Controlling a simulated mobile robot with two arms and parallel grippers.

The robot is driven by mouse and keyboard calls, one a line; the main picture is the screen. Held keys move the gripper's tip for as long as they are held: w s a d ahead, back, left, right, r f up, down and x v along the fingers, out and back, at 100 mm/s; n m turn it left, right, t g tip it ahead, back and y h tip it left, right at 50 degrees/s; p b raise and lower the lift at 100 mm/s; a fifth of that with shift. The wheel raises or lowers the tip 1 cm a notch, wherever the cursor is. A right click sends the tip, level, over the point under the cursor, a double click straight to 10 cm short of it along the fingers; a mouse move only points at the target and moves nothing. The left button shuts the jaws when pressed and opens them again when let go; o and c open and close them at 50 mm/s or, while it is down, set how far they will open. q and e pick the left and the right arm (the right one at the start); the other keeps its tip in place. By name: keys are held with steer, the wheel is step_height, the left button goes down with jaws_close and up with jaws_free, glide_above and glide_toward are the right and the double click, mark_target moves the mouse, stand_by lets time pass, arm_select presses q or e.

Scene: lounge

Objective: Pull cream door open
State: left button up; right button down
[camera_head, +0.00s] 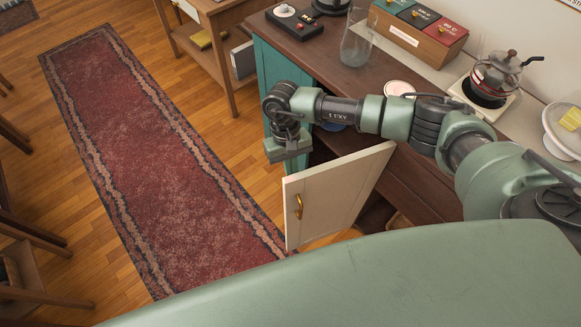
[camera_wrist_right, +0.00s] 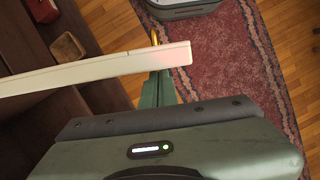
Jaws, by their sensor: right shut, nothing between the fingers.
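The cream door (camera_head: 345,190) stands ajar from the counter cabinet, swung out toward the rug. Its brass handle (camera_head: 298,206) is on the face toward the head camera. My right gripper (camera_head: 288,150) points down just beyond the door's free edge, on its inner side. In the wrist view the door's top edge (camera_wrist_right: 95,70) runs across, with the handle (camera_wrist_right: 154,38) on the far side. The shut, empty green fingers (camera_wrist_right: 158,90) are on the near side, close to the door; contact cannot be told. My left gripper is not in view.
The wooden counter (camera_head: 330,62) holds a glass pitcher (camera_head: 356,45), a tea box (camera_head: 420,30) and a coffee pot (camera_head: 497,75). The cabinet interior (camera_wrist_right: 40,120) is dark, with shelves.

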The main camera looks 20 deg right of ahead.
steer(key=shift+s, duration=0.1)
steer(key=s+n+h+b, duration=0.1)
steer(key=s+n, duration=0.3)
steer(key=s, duration=0.6)
steer(key=shift+s+d+b, duration=0.4)
steer(key=shift+d+b, duration=0.05)
steer(key=shift+b, duration=0.1)
steer(key=shift+a, duration=0.1)
